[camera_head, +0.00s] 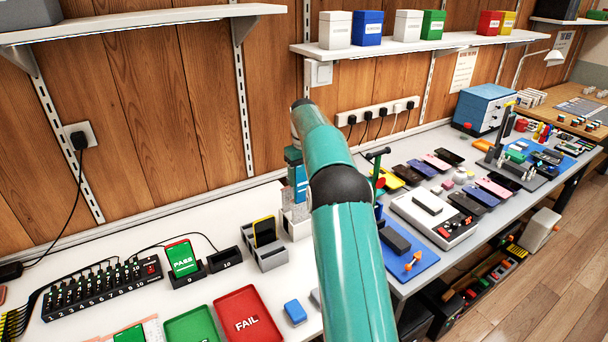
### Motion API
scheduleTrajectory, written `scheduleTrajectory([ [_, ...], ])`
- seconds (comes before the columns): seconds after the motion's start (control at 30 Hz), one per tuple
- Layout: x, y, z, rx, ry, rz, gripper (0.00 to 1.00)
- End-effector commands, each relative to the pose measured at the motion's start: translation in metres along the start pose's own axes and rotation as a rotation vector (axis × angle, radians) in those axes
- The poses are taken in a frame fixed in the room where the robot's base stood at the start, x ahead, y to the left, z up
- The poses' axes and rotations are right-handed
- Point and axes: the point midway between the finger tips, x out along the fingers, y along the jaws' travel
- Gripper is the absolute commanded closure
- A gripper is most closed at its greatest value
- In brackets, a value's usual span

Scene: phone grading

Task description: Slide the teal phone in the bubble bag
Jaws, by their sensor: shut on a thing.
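My teal arm rises through the middle of the view and bends over near the wall. My gripper cannot be made out behind it. A narrow blue and teal shape (298,178) shows just left of the arm, above pale grey blocks on the white bench. I cannot tell whether it is the teal phone, part of my wrist or something else. I cannot make out the bubble bag.
The white bench holds a numbered black rack (100,290), a green PASS card (182,258), a grey stand (264,250) with a dark, yellow-edged phone, a red FAIL tray (247,316) and a blue block (295,312). Phones and tools crowd the grey bench on the right.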

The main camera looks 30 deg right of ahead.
Motion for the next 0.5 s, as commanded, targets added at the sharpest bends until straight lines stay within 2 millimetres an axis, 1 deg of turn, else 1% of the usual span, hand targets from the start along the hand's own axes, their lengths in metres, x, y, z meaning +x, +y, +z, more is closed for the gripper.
scheduleTrajectory([
  [0.27, 0.0003, 0.0000, -0.0001, 0.000, 0.001, 0.000, 0.61],
  [0.5, 0.0076, 0.0001, 0.0000, 0.000, 0.000, 0.000, 0.61],
])
